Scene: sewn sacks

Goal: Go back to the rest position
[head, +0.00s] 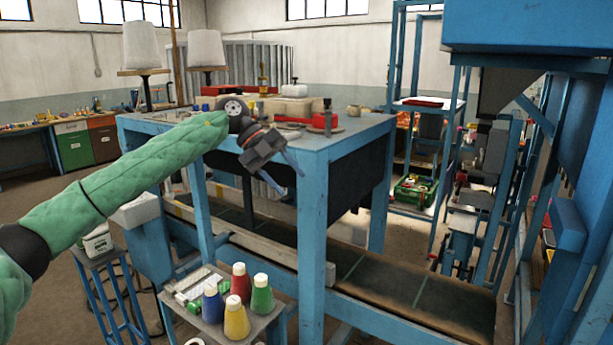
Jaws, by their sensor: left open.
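My left arm, in a green quilted sleeve, comes in from the left of the head view and reaches to the blue table's near edge. My left gripper (280,181) is open, its fingers apart and pointing down to the right, with nothing seen between them. It shows in front of the blue table (322,150); whether it touches the table's edge I cannot tell. My right gripper is not in view. No sack can be made out clearly.
A conveyor belt (410,290) runs below the table. A blue machine frame (575,170) stands at right. Red tools (308,121) lie on the table. Floor shows at left.

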